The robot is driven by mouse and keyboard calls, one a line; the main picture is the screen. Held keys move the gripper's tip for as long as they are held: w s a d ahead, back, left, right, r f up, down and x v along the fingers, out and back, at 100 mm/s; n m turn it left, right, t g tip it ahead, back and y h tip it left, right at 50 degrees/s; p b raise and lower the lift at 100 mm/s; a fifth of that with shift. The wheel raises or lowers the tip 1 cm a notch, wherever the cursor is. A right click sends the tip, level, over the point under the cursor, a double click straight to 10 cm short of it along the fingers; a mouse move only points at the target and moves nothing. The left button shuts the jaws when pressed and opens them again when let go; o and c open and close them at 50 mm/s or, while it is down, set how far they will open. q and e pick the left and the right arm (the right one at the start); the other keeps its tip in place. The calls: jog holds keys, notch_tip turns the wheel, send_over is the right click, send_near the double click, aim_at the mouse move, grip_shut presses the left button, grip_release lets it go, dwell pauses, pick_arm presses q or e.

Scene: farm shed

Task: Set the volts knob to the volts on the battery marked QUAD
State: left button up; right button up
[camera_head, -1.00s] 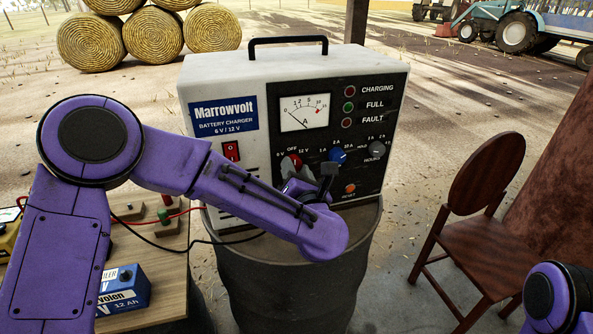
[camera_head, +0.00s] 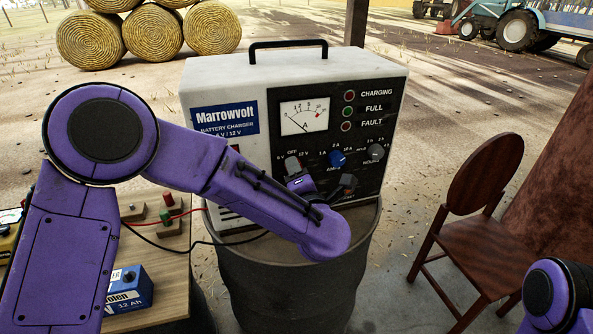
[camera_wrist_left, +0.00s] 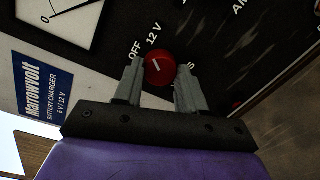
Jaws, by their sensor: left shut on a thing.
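The red volts knob (camera_wrist_left: 160,68) sits between the two grey fingers of my left gripper (camera_wrist_left: 161,82) in the left wrist view. The gripper is shut on it. The knob's white mark leans towards the OFF label; 12 V shows beside OFF, while the 6 V label is hidden there. In the head view, my left gripper (camera_head: 292,164) is at the front panel of the white and black battery charger (camera_head: 225,85) and mostly covers the knob. A blue battery (camera_head: 130,291) at lower left shows 12 Ah, its name partly hidden by my arm. No QUAD marking is readable. My right gripper is out of view.
The charger stands on a dark barrel (camera_head: 290,285). A blue knob (camera_head: 337,158) and a grey knob (camera_head: 375,152) lie right of the volts knob. A wooden bench (camera_head: 170,285) with red and black leads is at left; a wooden chair (camera_head: 480,235) is at right.

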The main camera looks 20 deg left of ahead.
pick_arm(q)
jog(key=shift+m, duration=0.8)
jog(key=shift+p, duration=0.3)
jog(key=o, duration=1.1)
jog(key=shift+d, duration=0.1)
jog(key=shift+c, duration=0.2)
jog(key=b+v, duration=0.3)
jog(key=v, duration=0.7)
jog(key=shift+s, duration=0.25)
